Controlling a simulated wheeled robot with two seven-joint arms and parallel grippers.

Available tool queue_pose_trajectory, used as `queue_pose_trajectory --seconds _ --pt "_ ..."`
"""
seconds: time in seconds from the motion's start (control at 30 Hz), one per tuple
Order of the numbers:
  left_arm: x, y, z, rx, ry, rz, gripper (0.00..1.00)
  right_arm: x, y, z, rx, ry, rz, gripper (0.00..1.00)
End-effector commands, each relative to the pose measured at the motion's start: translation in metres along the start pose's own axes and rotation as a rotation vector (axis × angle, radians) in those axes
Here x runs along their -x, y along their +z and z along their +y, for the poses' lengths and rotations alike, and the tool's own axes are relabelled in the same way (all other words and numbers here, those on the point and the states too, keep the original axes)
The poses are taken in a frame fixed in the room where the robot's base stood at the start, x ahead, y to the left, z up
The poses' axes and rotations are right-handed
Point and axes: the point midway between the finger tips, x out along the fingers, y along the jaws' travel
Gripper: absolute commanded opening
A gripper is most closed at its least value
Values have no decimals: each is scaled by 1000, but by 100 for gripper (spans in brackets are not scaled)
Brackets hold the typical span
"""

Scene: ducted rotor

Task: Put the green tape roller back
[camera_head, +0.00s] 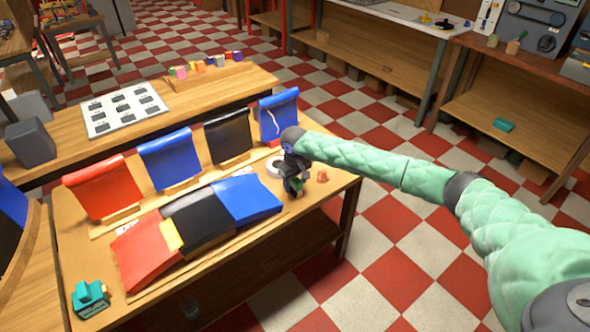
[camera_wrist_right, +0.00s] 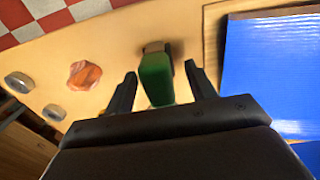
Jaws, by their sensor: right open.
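The green tape roller (camera_wrist_right: 156,80) shows in the wrist view as a dark green block between the two fingers of my right gripper (camera_wrist_right: 160,70). The fingers stand apart on either side of it, with a gap visible on each side. In the head view my right gripper (camera_head: 293,182) is low over the right end of the workbench, and a little of the green roller (camera_head: 298,187) shows at its fingers. The roller's far end is partly hidden in shadow. My left gripper is not in view.
A reddish lump (camera_head: 322,176) lies right of the gripper and a white ring (camera_head: 275,167) left of it. Blue, black and red sheets (camera_head: 248,198) cover the bench middle. A teal device (camera_head: 90,298) sits at the front left corner. The bench's right edge is close.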

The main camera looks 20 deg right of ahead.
Motion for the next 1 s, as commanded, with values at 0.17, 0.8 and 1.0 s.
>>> queue_pose_trajectory --seconds 0.17,0.8,1.0 --pt "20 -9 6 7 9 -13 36 28 0 0 0 0 2 55" --pt "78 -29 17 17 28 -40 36 99 0 0 0 1 0 55" --pt "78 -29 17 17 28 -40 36 99 0 0 0 0 -1 55"
